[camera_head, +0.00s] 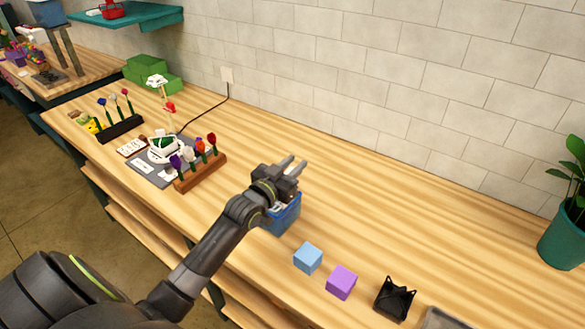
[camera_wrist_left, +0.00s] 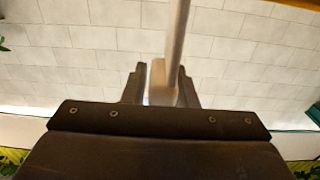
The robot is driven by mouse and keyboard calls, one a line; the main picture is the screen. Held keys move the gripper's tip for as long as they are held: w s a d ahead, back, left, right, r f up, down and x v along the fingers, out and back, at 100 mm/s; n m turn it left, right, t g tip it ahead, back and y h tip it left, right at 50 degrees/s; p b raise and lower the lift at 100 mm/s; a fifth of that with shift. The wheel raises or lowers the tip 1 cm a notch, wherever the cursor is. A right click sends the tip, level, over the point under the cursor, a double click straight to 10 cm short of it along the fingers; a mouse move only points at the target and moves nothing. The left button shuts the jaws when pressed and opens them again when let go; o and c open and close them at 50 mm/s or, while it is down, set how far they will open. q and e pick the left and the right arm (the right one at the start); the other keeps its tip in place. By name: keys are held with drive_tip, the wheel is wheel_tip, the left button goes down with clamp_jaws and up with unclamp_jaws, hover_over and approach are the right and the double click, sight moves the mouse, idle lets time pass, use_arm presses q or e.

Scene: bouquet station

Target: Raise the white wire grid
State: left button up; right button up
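My left gripper (camera_head: 291,164) is over the back of a blue container (camera_head: 285,218) on the bench, its two fingers pointing toward the wall. A whitish part (camera_head: 278,207) shows at the container's top, partly hidden by the gripper; it may be the white wire grid, but no mesh can be made out. In the left wrist view, a pale block (camera_wrist_left: 162,82) with a grey rod (camera_wrist_left: 178,30) stands between the fingers of the left gripper (camera_wrist_left: 160,85). Whether the fingers press on it cannot be told. My right gripper is out of view.
A light blue cube (camera_head: 308,258), a purple cube (camera_head: 341,282) and a black holder (camera_head: 395,298) stand to the right. A wooden flower rack (camera_head: 203,176) stands to the left. A potted plant (camera_head: 567,235) is at far right. The bench behind the container is clear.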

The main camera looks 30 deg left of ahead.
use_arm(q)
drive_tip(key=shift+o, duration=1.2)
drive_tip(key=shift+f, duration=0.15)
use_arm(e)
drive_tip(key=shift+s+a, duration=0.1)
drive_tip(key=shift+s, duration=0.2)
use_arm(q)
drive_tip(key=shift+s+f, duration=0.1)
drive_tip(key=shift+s, duration=0.3)
drive_tip(key=s+a, duration=0.1)
drive_tip(key=s, duration=1.5)
drive_tip(key=shift+s+a+b, duration=0.2)
drive_tip(key=shift+s+b, duration=0.1)
drive_tip(key=shift+b, duration=0.05)
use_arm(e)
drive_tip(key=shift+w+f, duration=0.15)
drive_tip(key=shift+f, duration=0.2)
